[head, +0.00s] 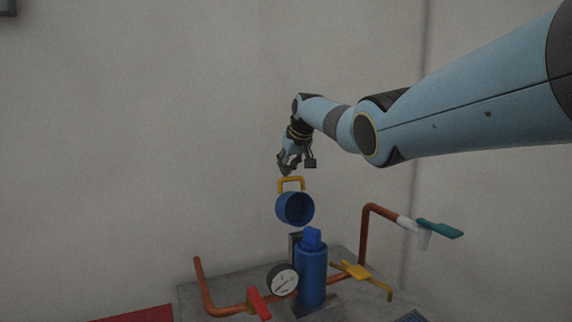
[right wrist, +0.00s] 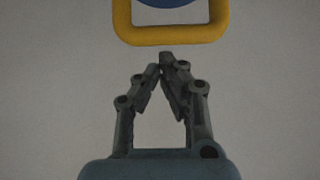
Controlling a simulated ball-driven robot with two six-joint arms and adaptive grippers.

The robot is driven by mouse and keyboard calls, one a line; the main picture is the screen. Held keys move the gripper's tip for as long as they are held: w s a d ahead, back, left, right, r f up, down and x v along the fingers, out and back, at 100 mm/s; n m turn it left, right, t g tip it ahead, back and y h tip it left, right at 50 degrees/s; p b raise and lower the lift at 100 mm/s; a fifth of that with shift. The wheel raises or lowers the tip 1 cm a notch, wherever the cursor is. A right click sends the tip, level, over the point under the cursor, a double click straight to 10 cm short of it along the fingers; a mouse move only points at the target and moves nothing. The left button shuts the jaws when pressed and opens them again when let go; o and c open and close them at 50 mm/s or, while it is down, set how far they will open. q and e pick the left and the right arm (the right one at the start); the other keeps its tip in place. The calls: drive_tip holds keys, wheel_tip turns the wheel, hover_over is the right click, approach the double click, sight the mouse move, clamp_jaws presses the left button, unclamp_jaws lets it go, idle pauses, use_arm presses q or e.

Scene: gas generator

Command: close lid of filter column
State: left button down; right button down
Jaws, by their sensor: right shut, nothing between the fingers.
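The filter column (head: 312,274) is a blue upright cylinder with a lighter blue piece (head: 312,238) standing out of its top. Its lid (head: 295,209) is a blue cap, tilted up above the column with its dark hollow side towards me. A yellow handle (head: 291,180) is on the lid's upper edge. In the right wrist view the handle (right wrist: 171,42) fills the top, with a bit of the blue lid (right wrist: 166,3) behind. My right gripper (head: 285,172) is just above the handle; in the right wrist view its fingertips (right wrist: 160,70) are together and empty, apart from the handle.
A pressure gauge (head: 283,280) and a red valve handle (head: 259,304) are left of the column. A yellow valve (head: 356,270) and a copper pipe with a green-handled tap (head: 438,229) are to the right. The wall behind is bare.

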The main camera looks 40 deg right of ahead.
drive_tip(key=shift+s+a+r+p, duration=0.1)
drive_tip(key=shift+s+a+p, duration=0.15)
drive_tip(key=shift+s+p, duration=0.3)
drive_tip(key=shift+s+a+p, duration=0.25)
drive_tip(key=shift+s+p, duration=0.05)
drive_tip(key=shift+s, duration=0.45)
use_arm(q)
wheel_tip(320, 180, up, 2)
drive_tip(key=shift+r, duration=0.1)
